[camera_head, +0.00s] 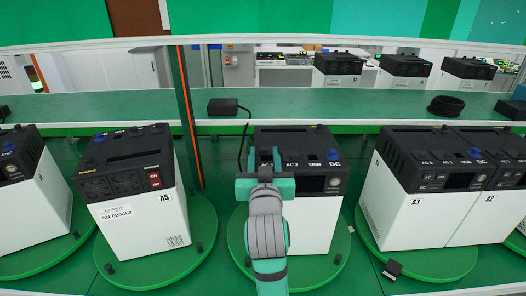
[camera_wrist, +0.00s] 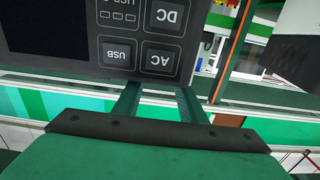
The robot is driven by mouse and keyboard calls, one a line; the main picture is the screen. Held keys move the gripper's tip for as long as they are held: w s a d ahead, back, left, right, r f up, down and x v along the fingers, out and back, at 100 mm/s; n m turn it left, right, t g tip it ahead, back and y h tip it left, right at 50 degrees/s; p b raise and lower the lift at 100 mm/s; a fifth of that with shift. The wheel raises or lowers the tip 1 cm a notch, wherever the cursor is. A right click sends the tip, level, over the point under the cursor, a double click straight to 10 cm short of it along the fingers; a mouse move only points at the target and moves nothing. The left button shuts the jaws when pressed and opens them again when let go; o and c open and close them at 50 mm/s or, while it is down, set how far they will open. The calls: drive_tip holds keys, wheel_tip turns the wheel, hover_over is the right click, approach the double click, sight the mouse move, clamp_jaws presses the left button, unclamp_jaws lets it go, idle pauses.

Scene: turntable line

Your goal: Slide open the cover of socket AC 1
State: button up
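The middle power unit (camera_head: 312,218) has a white body and a dark top, and stands on a green turntable disc (camera_head: 338,262). Its top edge carries the labels AC 2 (camera_head: 292,163), USB and DC. The AC 1 socket and its cover are hidden behind my gripper (camera_head: 265,158), so the cover's position cannot be told. My gripper is in front of the unit's upper left part, its two fingers apart and nothing seen between them. In the wrist view, the fingers (camera_wrist: 158,96) reach toward the unit's dark front panel (camera_wrist: 85,45), seen upside down with DC, AC and USB buttons.
Similar units stand on discs at left, labelled A5 (camera_head: 143,215), and at right, labelled A3 (camera_head: 407,207). A black adapter (camera_head: 227,106) with a cable lies on the green shelf behind. An orange-edged green post (camera_head: 187,115) rises left of the middle unit.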

sight(264, 150)
drive_tip(key=shift+w, duration=0.2)
clamp_jaws()
drive_tip(key=shift+w+d, duration=0.2)
drive_tip(key=shift+w, duration=1.2)
unclamp_jaws()
drive_tip(key=s+a, duration=0.1)
drive_tip(key=s, duration=1)
